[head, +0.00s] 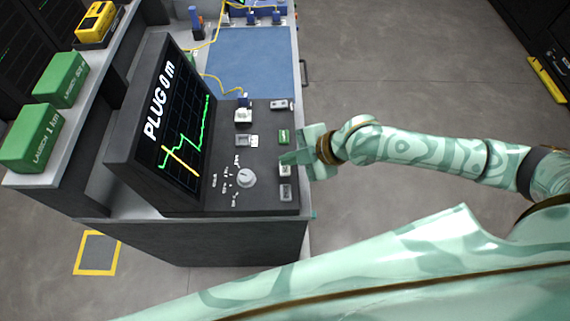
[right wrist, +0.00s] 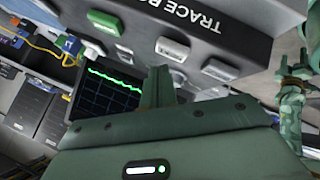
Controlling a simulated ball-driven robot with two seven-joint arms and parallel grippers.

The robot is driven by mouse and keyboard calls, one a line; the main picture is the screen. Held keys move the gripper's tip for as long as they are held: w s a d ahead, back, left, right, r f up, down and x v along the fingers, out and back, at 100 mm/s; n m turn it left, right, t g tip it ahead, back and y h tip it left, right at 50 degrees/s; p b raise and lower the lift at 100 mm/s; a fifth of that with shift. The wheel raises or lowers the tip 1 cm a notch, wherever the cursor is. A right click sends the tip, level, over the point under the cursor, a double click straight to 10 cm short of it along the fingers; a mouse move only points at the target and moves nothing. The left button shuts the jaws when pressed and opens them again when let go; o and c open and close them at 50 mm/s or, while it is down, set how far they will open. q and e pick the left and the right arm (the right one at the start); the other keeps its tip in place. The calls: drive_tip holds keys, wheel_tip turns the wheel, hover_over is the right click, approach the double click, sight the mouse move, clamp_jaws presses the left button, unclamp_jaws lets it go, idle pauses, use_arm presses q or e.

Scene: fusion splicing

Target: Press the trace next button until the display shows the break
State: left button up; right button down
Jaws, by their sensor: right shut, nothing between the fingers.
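The display (head: 172,128) on the console reads "PLUG 0 m". It shows a green trace and a yellow line at the trace's left part. A green button (head: 284,137) and two pale buttons, one nearer the gripper (head: 285,171) and one below it (head: 285,192), sit along the console's right edge. Their labels are too small to read, so I cannot tell which is trace next. My right gripper (head: 286,158) is shut and empty, its tips over the edge between the green and upper pale buttons. In the right wrist view its fingers (right wrist: 158,88) show near the buttons; contact is unclear.
The console (head: 225,200) also carries a round knob (head: 246,178) and a white socket-like part (head: 243,115). A blue mat (head: 250,58) with yellow cable lies behind it. Green boxes (head: 32,138) and a yellow device (head: 95,22) stand on the left shelf.

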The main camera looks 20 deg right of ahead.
sight(290, 167)
idle(0.4)
drive_tip(key=shift+f, duration=0.4)
drive_tip(key=shift+f, duration=0.45)
idle(0.5)
idle(0.3)
drive_tip(key=shift+r+p, duration=0.8)
drive_tip(key=shift+r, duration=0.15)
wheel_tip(290, 167, up, 5)
drive_tip(key=p, duration=0.5)
drive_tip(key=shift+f, duration=0.1)
